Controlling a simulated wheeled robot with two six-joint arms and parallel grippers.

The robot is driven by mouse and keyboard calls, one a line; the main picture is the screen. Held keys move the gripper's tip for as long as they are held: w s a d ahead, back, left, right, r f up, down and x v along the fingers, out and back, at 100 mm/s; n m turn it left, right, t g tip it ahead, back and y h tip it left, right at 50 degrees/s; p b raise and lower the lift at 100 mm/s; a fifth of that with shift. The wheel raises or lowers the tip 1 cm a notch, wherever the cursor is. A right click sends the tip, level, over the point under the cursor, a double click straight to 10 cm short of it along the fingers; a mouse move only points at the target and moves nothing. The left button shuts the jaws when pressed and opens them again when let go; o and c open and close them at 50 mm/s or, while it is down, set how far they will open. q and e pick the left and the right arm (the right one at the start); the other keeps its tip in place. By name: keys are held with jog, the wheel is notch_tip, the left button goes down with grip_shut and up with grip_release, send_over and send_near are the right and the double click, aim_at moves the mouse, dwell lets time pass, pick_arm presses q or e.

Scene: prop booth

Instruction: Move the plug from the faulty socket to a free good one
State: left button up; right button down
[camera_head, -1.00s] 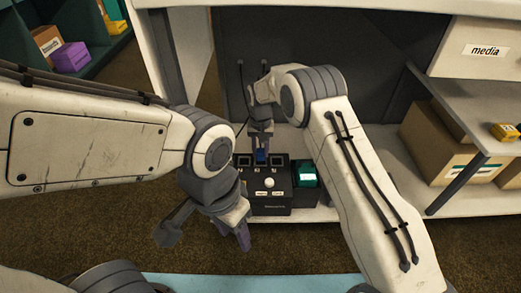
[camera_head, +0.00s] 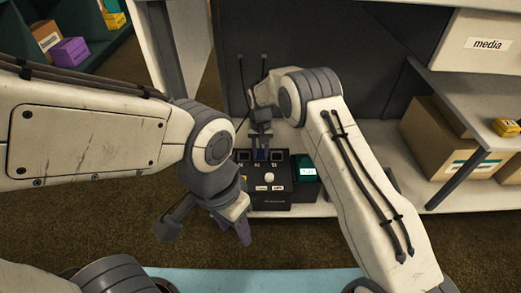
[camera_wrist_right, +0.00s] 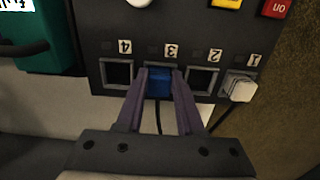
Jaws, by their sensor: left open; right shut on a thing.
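A black socket box (camera_head: 270,205) stands on the low shelf; it also shows in the right wrist view (camera_wrist_right: 98,48). That view shows sockets numbered 4, 3, 2 and 1 from left to right, upside down. My right gripper (camera_wrist_right: 160,80) is shut on the blue plug (camera_wrist_right: 159,84), which sits at socket 3 (camera_wrist_right: 160,66). Whether it is fully seated I cannot tell. Socket 4 (camera_wrist_right: 116,73) and socket 2 (camera_wrist_right: 202,80) are empty. A white plug (camera_wrist_right: 238,88) is in socket 1. My left gripper (camera_head: 205,232) is open and empty, in front of the box to the left.
A teal-green box (camera_head: 305,172) stands right beside the socket box. In the wrist view, red (camera_wrist_right: 276,8) and yellow (camera_wrist_right: 228,4) labels or buttons show on the panel. A cardboard box (camera_head: 438,130) sits on the shelf at right. Carpet is clear in front.

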jog(key=shift+c, duration=2.3)
grip_release()
notch_tip(320, 180, up, 10)
jog(key=p, duration=0.5)
jog(key=shift+r+p, duration=0.25)
jog(key=shift+p, duration=0.05)
